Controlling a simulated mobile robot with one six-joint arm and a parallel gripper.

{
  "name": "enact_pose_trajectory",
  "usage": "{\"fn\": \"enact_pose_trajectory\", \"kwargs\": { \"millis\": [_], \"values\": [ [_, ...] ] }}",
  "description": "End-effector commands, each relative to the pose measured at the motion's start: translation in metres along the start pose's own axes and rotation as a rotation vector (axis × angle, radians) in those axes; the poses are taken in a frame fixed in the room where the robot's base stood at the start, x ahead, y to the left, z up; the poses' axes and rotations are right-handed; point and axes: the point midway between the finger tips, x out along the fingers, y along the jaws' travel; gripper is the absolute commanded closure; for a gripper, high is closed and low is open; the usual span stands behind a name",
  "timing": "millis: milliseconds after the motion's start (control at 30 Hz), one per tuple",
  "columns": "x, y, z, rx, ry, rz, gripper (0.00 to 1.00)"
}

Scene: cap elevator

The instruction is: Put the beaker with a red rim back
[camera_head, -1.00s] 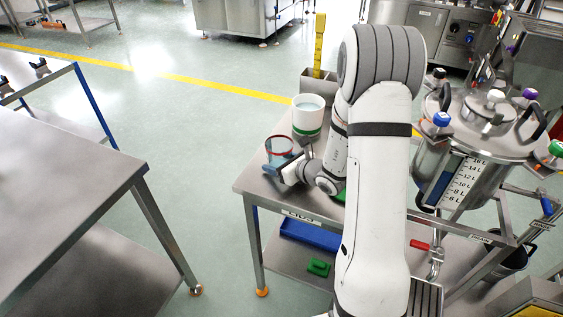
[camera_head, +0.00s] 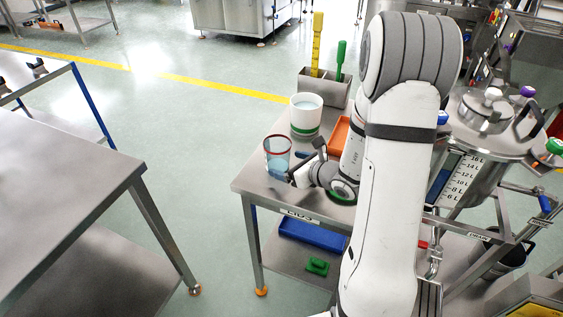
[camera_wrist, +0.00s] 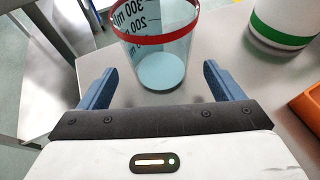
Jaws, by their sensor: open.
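The clear beaker with a red rim (camera_head: 277,157) stands upright near the left end of the steel table (camera_head: 253,186). The wrist view shows the same beaker (camera_wrist: 158,52) with its scale marks, just beyond the fingertips. My gripper (camera_head: 293,168) is right beside the beaker, low over the table. In the wrist view my gripper (camera_wrist: 158,82) is open, its two blue fingers spread wide with the beaker centred ahead of the gap. Nothing is held. The beaker's base seems to rest on the table.
A white container with a green band (camera_head: 306,116) stands behind the beaker. An orange tray (camera_head: 340,135) and a grey holder (camera_head: 322,90) with yellow and green tools are farther back. A steel vessel (camera_head: 490,150) stands at right. The shelf below has a blue bin (camera_head: 312,235).

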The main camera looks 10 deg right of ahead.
Motion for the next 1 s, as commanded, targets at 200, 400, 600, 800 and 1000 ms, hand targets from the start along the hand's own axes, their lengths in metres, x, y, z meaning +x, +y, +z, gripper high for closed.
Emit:
{"fn": "enact_pose_trajectory", "kwargs": {
  "millis": [200, 400, 600, 800, 1000],
  "values": [
    [-0.045, -0.001, 0.000, 0.001, -0.001, -0.005, 0.13],
    [-0.064, 0.000, 0.000, -0.002, 0.000, 0.001, 0.13],
    [-0.068, 0.043, 0.022, -0.209, 0.020, 0.163, 0.13],
    [-0.094, 0.131, 0.040, -0.739, 0.087, 0.523, 0.13],
    [-0.143, 0.178, 0.032, -1.329, 0.182, 0.846, 0.13]
  ]
}}
